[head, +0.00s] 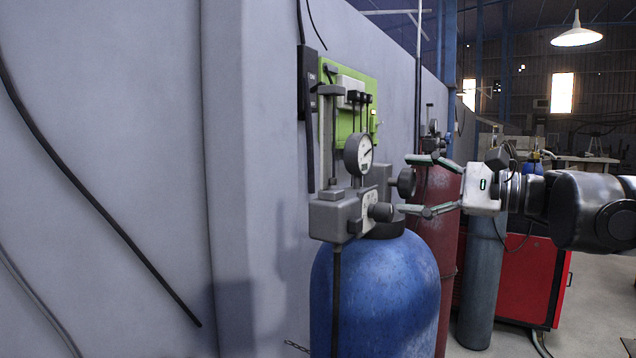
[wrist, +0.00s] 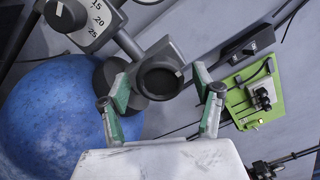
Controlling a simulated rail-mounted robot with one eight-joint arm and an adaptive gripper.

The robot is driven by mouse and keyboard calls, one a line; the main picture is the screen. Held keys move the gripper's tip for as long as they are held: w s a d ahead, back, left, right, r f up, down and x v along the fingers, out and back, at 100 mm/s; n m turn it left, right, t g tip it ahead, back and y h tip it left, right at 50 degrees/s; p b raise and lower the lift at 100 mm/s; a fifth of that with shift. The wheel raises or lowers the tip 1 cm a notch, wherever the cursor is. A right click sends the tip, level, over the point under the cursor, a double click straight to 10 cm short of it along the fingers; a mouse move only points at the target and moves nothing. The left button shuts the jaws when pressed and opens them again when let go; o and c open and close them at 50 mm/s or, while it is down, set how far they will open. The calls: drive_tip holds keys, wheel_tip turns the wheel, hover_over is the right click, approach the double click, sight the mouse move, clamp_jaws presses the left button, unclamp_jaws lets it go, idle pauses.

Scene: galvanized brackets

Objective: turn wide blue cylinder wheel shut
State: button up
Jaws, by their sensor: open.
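The wide blue cylinder (head: 375,290) stands upright against the wall, with a grey regulator block (head: 335,215) and a round gauge (head: 358,154) on top. Its dark round wheel (head: 405,181) faces right, toward my gripper (head: 408,184). My gripper is open and empty, one finger above the wheel and one below it. In the wrist view the wheel (wrist: 160,78) shows face-on between the two green-padded fingertips (wrist: 163,88), with gaps at the sides. I cannot tell how far the fingertips reach past its rim. The blue cylinder (wrist: 50,120) fills the left there.
A green panel (head: 355,100) hangs on the wall behind. A red cylinder (head: 437,230), grey cylinder (head: 482,290) and red cabinet (head: 525,285) stand beyond.

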drive_tip(key=v, duration=1.1)
drive_tip(key=shift+d, duration=0.1)
